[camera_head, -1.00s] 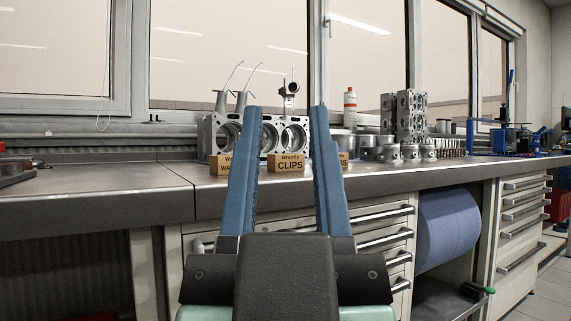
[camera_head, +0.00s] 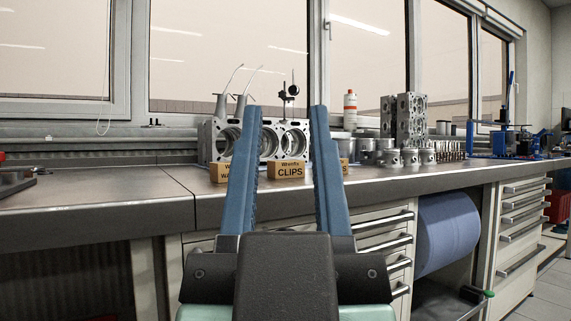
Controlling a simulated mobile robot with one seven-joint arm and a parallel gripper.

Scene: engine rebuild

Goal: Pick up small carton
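Several small cartons stand in a row near the front of the workbench. The middle carton (camera_head: 287,170) is tan, reads "Wrenfix CLIPS", and shows between my fingers. The left carton (camera_head: 220,172) is partly hidden behind my left finger. The right carton (camera_head: 345,170) is mostly hidden behind my right finger. My gripper (camera_head: 288,110) is open and empty. Its two blue fingers point toward the bench, with the middle carton between them in the picture, apparently farther off.
An engine block (camera_head: 285,139) stands right behind the cartons. A white bottle with a red band (camera_head: 350,110), pistons (camera_head: 410,157) and a stacked block (camera_head: 404,120) stand to the right. The bench top (camera_head: 100,187) is clear at left. A blue paper roll (camera_head: 447,232) hangs below.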

